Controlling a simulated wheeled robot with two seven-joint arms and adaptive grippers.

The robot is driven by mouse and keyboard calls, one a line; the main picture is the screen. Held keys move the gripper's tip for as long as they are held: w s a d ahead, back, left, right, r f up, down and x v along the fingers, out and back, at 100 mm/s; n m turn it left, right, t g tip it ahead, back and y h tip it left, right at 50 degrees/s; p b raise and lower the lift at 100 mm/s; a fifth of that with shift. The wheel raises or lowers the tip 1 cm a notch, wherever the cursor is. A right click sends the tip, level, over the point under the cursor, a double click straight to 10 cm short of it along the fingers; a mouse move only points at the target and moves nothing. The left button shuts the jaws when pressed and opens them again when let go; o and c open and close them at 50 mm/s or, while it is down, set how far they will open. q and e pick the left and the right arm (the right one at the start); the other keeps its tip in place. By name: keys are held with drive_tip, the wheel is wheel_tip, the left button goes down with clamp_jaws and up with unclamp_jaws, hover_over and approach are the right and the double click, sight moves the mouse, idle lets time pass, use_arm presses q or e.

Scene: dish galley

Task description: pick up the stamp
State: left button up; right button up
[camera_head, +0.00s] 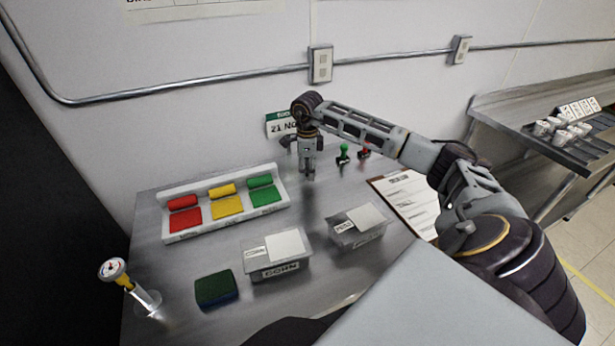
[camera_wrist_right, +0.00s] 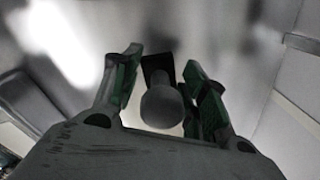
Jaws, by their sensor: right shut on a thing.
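My right gripper (camera_head: 307,176) points down over the back of the metal table. In the right wrist view its two fingers (camera_wrist_right: 163,95) are shut on a stamp with a round grey knob (camera_wrist_right: 161,106) and a dark block beyond it. In the head view the gripper mostly hides this stamp. I cannot tell whether it touches the table. A stamp with a green knob (camera_head: 343,154) and a stamp with a red knob (camera_head: 364,153) stand to the right of the gripper. My left gripper is not in view.
A white tray (camera_head: 171,238) with red, yellow and green pads lies at the left. Two lidded containers (camera_head: 281,262) (camera_head: 357,229), a dark green sponge (camera_head: 216,289) and a gauge (camera_head: 112,269) are nearer. A clipboard (camera_head: 411,203) lies right; a calendar (camera_head: 279,124) stands behind.

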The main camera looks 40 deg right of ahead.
drive_tip(key=shift+r, duration=2.9)
